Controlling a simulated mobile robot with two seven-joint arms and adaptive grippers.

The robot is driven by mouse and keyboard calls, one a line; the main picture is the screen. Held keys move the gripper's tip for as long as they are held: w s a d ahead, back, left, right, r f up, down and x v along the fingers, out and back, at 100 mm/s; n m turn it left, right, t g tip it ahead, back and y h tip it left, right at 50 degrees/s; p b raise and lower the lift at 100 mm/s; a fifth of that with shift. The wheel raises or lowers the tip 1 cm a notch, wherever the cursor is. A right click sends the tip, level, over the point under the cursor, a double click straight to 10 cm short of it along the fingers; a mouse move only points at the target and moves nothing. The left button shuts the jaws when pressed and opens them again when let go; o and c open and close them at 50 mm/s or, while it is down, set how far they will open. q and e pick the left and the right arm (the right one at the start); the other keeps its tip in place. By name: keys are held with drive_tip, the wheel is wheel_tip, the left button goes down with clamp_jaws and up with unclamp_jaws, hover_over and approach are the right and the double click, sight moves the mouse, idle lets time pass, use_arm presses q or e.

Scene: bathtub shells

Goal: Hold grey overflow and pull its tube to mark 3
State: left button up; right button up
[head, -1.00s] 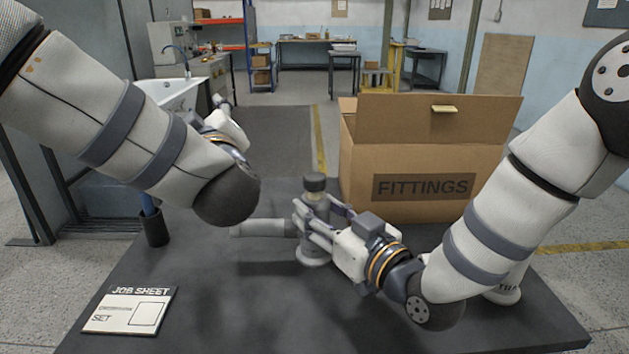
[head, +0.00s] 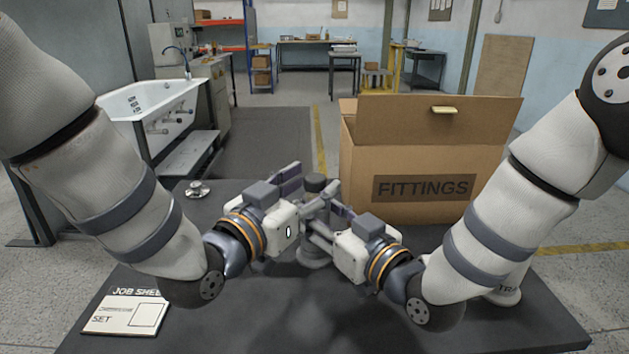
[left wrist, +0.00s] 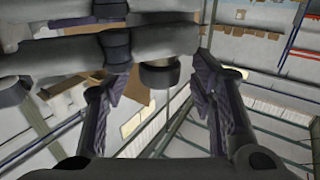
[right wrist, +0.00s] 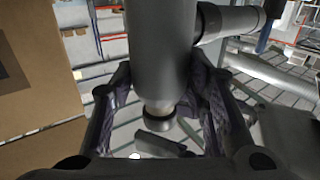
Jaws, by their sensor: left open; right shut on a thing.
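The grey overflow (head: 314,260) stands upright on the dark table, partly hidden by my grippers. It has a side pipe (right wrist: 232,22), a pale band of tube (right wrist: 160,105) and a dark cap (head: 314,183). No mark numbers are readable. My right gripper (head: 318,210) is shut on the overflow's grey body; its fingers lie on both sides in the right wrist view. My left gripper (head: 308,187) is open at cap height. In the left wrist view the cap (left wrist: 158,76) lies between its spread fingers, with gaps at both sides.
A cardboard box marked FITTINGS (head: 420,160) stands close behind the right gripper. A job sheet (head: 125,315) lies front left, partly covered by my left arm; "SET" shows. A small metal fitting (head: 197,189) sits back left. A white bathtub (head: 155,110) stands beyond the table.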

use_arm(q)
drive_tip(key=shift+x, duration=0.9)
drive_tip(key=shift+c, duration=0.2)
clamp_jaws()
wheel_tip(320, 180, up, 6)
drive_tip(key=shift+r, duration=0.1)
drive_tip(key=shift+o, duration=0.2)
unclamp_jaws()
